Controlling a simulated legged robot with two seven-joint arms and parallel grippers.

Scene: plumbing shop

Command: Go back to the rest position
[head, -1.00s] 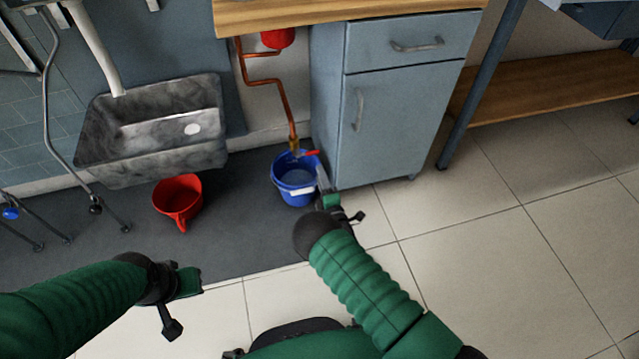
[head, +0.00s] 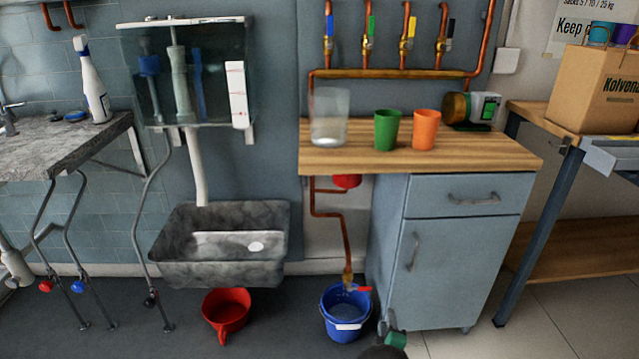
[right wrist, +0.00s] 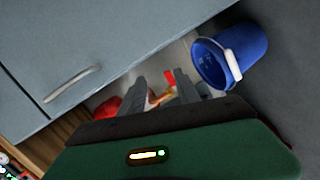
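My right gripper (head: 385,332) shows at the bottom edge of the head view, just right of the blue bucket (head: 345,328) and in front of the cabinet's lower left corner. In the right wrist view its two fingers (right wrist: 160,82) stand apart with nothing held between them. Beyond the fingers is the tap's red handle (right wrist: 169,77), and the blue bucket (right wrist: 240,55) is to the right, apart from the fingers. In the head view the red handle (head: 363,289) sits above the bucket's rim. My left gripper is out of view.
The blue-grey cabinet (head: 455,255) stands close to my right gripper. Its wooden top (head: 470,155) holds a clear container, a green cup (head: 387,130) and an orange cup (head: 426,130). A red bucket (head: 226,312) stands under the stone sink (head: 215,270). Tiled floor at right is clear.

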